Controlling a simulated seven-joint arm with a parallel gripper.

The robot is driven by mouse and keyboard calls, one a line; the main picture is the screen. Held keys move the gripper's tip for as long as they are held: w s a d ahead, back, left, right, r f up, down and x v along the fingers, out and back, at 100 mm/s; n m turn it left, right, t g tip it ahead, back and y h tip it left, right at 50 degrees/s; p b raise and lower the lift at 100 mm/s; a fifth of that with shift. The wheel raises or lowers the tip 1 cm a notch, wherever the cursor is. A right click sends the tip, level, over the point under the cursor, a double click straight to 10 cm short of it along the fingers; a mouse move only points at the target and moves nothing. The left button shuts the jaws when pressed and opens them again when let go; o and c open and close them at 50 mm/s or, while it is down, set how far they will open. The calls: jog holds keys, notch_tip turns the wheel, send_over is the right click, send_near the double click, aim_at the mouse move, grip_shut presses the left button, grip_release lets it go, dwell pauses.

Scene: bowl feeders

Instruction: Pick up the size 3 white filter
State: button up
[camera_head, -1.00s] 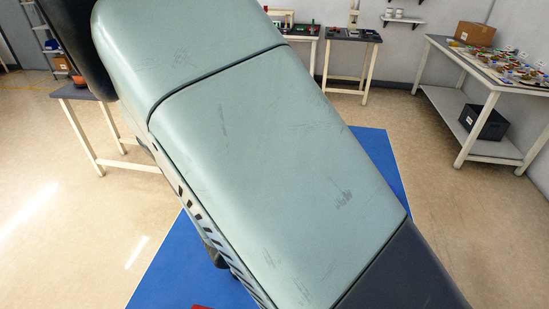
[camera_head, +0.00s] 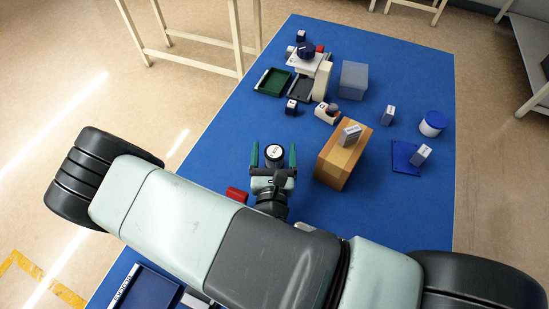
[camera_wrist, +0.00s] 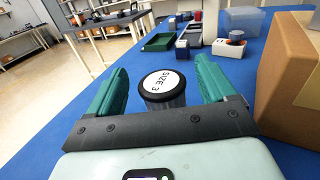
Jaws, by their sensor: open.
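A round filter (camera_head: 274,152) with a black rim and a white top label stands on the blue table. In the wrist view its label (camera_wrist: 162,84) reads "SIZE 3", and its side looks dark. My gripper (camera_head: 273,147) is open, with its two green fingers on either side of the filter. In the wrist view my gripper (camera_wrist: 161,67) shows gaps between each finger and the filter, so neither finger appears to touch it. The filter's lower part is hidden behind the gripper's dark crossbar.
A brown box (camera_head: 335,164) stands close right of my gripper, with a small labelled box (camera_head: 349,135) on top. A red object (camera_head: 237,194) lies left of it. Behind are a green tray (camera_head: 272,82), a microscope-like device (camera_head: 322,82) and a grey box (camera_head: 354,79). A blue-lidded jar (camera_head: 433,124) stands right.

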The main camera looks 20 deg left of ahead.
notch_tip(320, 180, down, 4)
jog(key=shift+r, duration=0.2)
jog(key=shift+w+a+r, duration=0.15)
jog(key=shift+w, duration=0.25)
jog(key=shift+w+a+r, duration=0.1)
jog(key=shift+w, duration=0.3)
jog(key=shift+w+a, duration=0.25)
jog(key=shift+w, duration=0.4)
jog(key=shift+c, duration=0.3)
jog(key=c, duration=1)
